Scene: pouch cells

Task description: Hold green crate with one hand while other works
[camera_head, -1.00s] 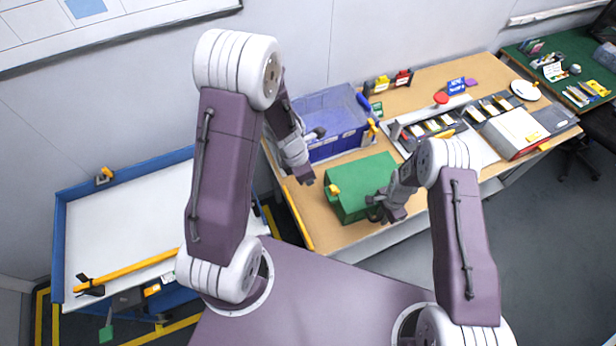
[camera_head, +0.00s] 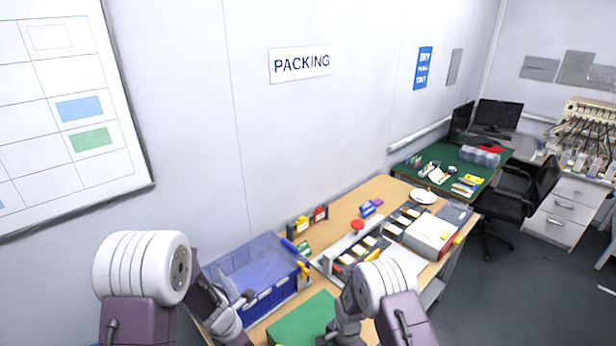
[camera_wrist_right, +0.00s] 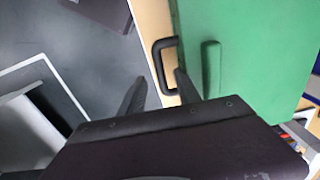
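The green crate (camera_head: 305,322) lies on the packing bench at the bottom edge of the head view, only partly in frame. Its green face (camera_wrist_right: 265,50) and black handle (camera_wrist_right: 157,62) show in the right wrist view. My right gripper (camera_wrist_right: 160,84) is open, its two dark fingers apart on either side of the handle's outer bar; I cannot tell whether they touch it. My left arm's wrist (camera_head: 222,312) is beside the blue crate, low in the head view. Its fingers cannot be made out at the frame's edge.
A blue crate (camera_head: 262,276) stands left of the green one. Farther along the bench (camera_head: 372,191) are a dark tray with cells (camera_head: 396,226), a white box (camera_head: 430,231) and a red round item (camera_head: 357,227). A green desk (camera_head: 465,165) and chair stand beyond.

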